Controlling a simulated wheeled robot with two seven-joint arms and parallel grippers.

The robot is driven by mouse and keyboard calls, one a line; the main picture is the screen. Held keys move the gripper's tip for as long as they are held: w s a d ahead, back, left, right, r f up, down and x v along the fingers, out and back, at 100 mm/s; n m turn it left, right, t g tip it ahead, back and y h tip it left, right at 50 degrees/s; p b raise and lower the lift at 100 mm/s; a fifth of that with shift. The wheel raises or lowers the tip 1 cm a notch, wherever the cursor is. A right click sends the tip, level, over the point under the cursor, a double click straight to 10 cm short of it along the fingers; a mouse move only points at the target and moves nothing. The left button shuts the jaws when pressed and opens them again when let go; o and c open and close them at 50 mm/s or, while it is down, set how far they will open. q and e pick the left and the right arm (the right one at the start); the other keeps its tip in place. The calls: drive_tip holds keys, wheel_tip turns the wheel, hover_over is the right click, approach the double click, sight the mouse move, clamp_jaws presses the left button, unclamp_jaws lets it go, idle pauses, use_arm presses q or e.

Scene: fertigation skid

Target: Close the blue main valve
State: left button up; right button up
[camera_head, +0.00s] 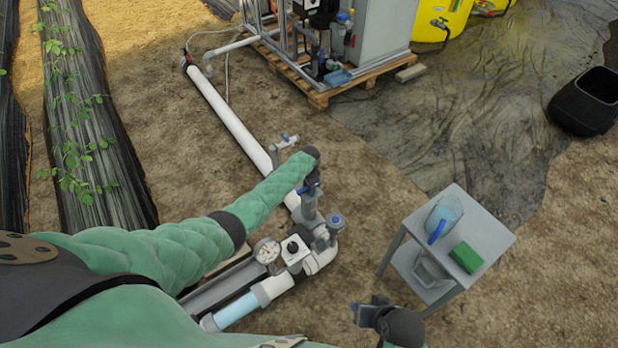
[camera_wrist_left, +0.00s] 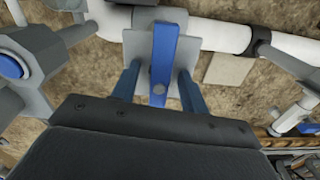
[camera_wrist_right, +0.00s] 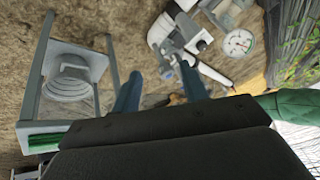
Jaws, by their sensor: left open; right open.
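The blue main valve handle (camera_wrist_left: 163,50) stands between the two fingers of my left gripper (camera_wrist_left: 158,85) in the left wrist view. The fingers are open, one on each side of the handle, with a gap visible on both sides. The handle runs up and down in that picture, across the grey valve body (camera_wrist_left: 145,28). In the head view my left gripper (camera_head: 312,183) is over the grey valve riser (camera_head: 308,208) and hides most of the handle. My right gripper (camera_head: 368,312) is open and empty, low in the head view, left of the table.
A pressure gauge (camera_head: 267,251), a white box with a black knob (camera_head: 294,249) and a blue-capped fitting (camera_head: 335,221) crowd the riser. A small valve (camera_head: 287,140) is on the white pipe (camera_head: 228,118).

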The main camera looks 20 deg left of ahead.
use_arm(q)
wheel_tip(320, 180, up, 2)
drive_tip(key=p, duration=0.2)
drive_tip(key=shift+d+r+p, duration=0.1)
drive_tip(key=shift+r+p, duration=0.15)
drive_tip(key=shift+p, duration=0.1)
wheel_tip(320, 180, up, 5)
drive_tip(key=p, duration=0.5)
drive_tip(key=shift+r, duration=0.1)
use_arm(e)
drive_tip(key=s+d+r+g+h, duration=0.35)
drive_tip(key=d+r, duration=0.55)
drive_tip(key=r, duration=0.5)
use_arm(q)
wheel_tip(320, 180, up, 2)
drive_tip(key=shift+r+p, duration=0.1)
drive_tip(key=shift+p, duration=0.85)
use_arm(e)
wheel_tip(320, 180, down, 9)
drive_tip(key=w, duration=0.1)
drive_tip(key=shift+w+d+m, duration=0.15)
drive_tip(key=shift+m, duration=0.25)
drive_tip(key=shift+y, duration=0.25)
